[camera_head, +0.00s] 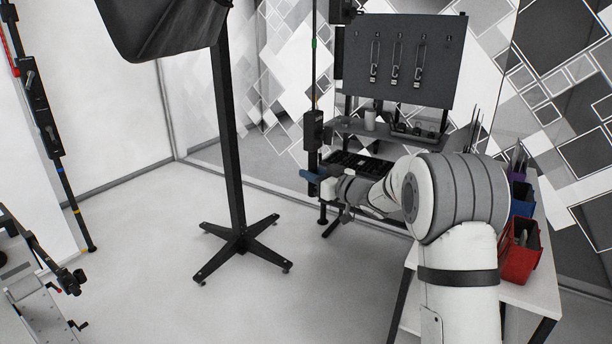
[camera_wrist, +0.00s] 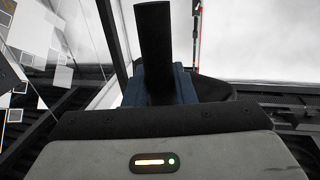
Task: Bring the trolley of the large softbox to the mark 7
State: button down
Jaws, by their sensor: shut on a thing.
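My gripper (camera_head: 311,178), with blue fingers, is shut on a black upright part at the lower end of a thin vertical rail. In the wrist view that black bar (camera_wrist: 155,45) stands between the blue fingers (camera_wrist: 133,88). A black box-like trolley (camera_head: 313,131) sits on the rail just above my gripper; I cannot tell whether it is joined to the held part. A green band (camera_head: 314,43) shows higher on the rail. The large black softbox (camera_head: 165,28) is at the top left, partly cut off. No mark number is readable.
A black stand (camera_head: 238,238) with a spread foot is left of my gripper. Another rail (camera_head: 62,175) with coloured bands is at the far left. A tool board (camera_head: 405,62) and shelf are behind; a white table (camera_head: 530,290) with a red bin (camera_head: 520,255) is right. Floor between is clear.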

jog(key=shift+w+d, duration=0.25)
jog(key=shift+w, duration=0.2)
jog(key=c, duration=1.3)
grip_release()
jog(key=shift+o, duration=0.2)
jog(key=shift+d, duration=0.1)
jog(key=b+v, duration=0.2)
jog(key=v, duration=0.5)
jog(key=shift+s+d, duration=0.2)
jog(key=shift+s, duration=0.05)
